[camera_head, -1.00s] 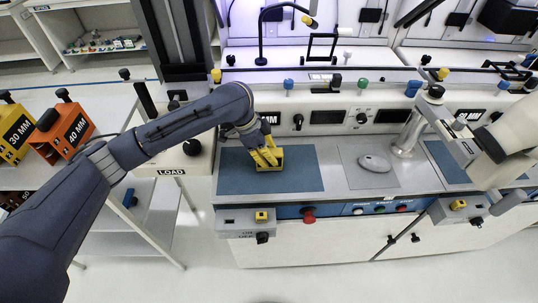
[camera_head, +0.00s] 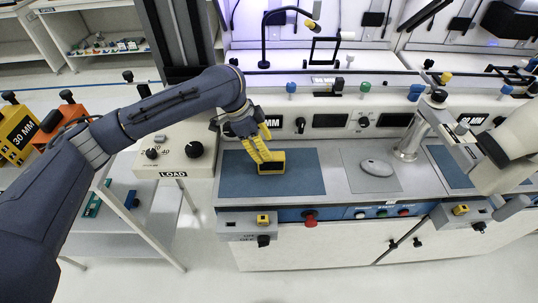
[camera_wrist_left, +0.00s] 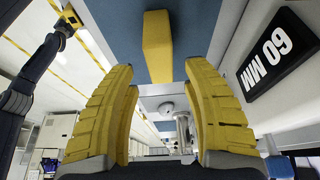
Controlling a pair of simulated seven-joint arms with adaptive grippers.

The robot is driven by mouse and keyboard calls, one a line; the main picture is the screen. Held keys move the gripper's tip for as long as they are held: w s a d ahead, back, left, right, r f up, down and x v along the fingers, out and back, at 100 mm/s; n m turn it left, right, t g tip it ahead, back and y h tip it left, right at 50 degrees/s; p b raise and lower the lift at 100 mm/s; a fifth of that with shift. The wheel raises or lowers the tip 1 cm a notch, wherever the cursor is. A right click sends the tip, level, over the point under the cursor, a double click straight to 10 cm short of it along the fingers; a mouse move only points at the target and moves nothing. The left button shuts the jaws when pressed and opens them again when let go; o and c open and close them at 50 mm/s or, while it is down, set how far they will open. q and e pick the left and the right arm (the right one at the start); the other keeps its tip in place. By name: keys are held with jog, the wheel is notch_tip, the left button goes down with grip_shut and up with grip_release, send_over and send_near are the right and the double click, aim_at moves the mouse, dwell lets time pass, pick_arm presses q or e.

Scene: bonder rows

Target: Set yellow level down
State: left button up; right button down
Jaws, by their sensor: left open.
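The yellow level (camera_head: 271,162), a small block with a dark face, rests on the blue mat (camera_head: 230,178) of the left bench. My left gripper (camera_head: 262,153), with yellow fingers, is just above and behind it. In the left wrist view the left gripper (camera_wrist_left: 160,110) is open, its fingers wide apart. The level (camera_wrist_left: 158,45) lies beyond the fingertips, in line with the gap, and neither finger grips it. A dark arm at the left of the wrist view seems to be my right one; its gripper (camera_wrist_left: 66,24) is too small to read.
A grey oval device (camera_head: 376,168) sits on the plate right of the mat. A panel with knobs and displays (camera_head: 330,121) stands behind. A red button (camera_head: 310,216) is on the front edge. A LOAD box (camera_head: 175,160) stands left. The mat's left part is clear.

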pick_arm(q)
jog(key=v, duration=0.6)
jog(key=shift+r, duration=0.1)
dwell(1.3)
